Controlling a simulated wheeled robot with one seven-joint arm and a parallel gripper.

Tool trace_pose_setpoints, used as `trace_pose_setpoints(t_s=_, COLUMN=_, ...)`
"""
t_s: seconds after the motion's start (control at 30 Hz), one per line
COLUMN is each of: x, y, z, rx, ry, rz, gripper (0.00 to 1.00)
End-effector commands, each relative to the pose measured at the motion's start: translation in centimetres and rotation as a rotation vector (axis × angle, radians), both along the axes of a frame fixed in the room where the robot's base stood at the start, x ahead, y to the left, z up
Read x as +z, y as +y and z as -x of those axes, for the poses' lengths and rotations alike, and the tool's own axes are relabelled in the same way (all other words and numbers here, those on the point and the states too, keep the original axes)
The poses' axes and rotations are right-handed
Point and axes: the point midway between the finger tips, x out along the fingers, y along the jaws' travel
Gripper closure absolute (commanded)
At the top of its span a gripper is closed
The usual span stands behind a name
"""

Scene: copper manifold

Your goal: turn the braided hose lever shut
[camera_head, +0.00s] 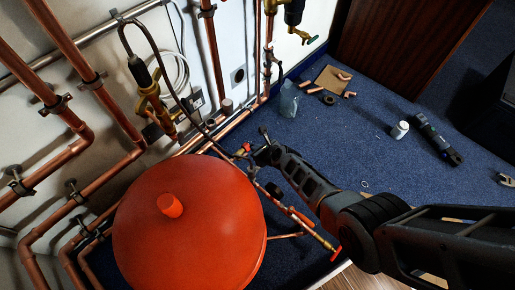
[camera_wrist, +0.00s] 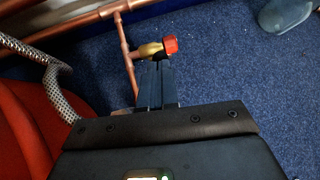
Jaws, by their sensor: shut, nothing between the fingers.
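My gripper (camera_head: 262,152) is shut and empty. In the wrist view its closed fingers (camera_wrist: 156,66) point at a small brass valve (camera_wrist: 149,50) with a red end (camera_wrist: 170,45), joined to a copper pipe. The fingertips are right beside the valve; I cannot tell whether they touch it. The red part also shows in the head view (camera_head: 245,148), just left of the gripper. A braided hose (camera_wrist: 62,98) curves down the left of the wrist view. The head view shows a red lever (camera_head: 301,217) lower on the pipework. I cannot tell which red part is the hose's lever.
A large red vessel (camera_head: 190,230) stands left of my arm, near the copper pipes (camera_head: 105,110) on the wall. Another red handle (camera_head: 335,254) is at the lower pipe end. A white bottle (camera_head: 400,130) and a tool (camera_head: 437,138) lie on the blue carpet, which is mostly clear at right.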

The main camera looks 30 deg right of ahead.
Motion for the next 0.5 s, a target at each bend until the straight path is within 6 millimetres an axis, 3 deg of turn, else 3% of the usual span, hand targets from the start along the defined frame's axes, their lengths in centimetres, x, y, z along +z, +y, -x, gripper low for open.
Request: trace_pose_setpoints(t_s=0.5, x=-0.51, y=0.21, z=-0.69, rx=-0.002, ry=0.02, rz=0.004, gripper=1.0)
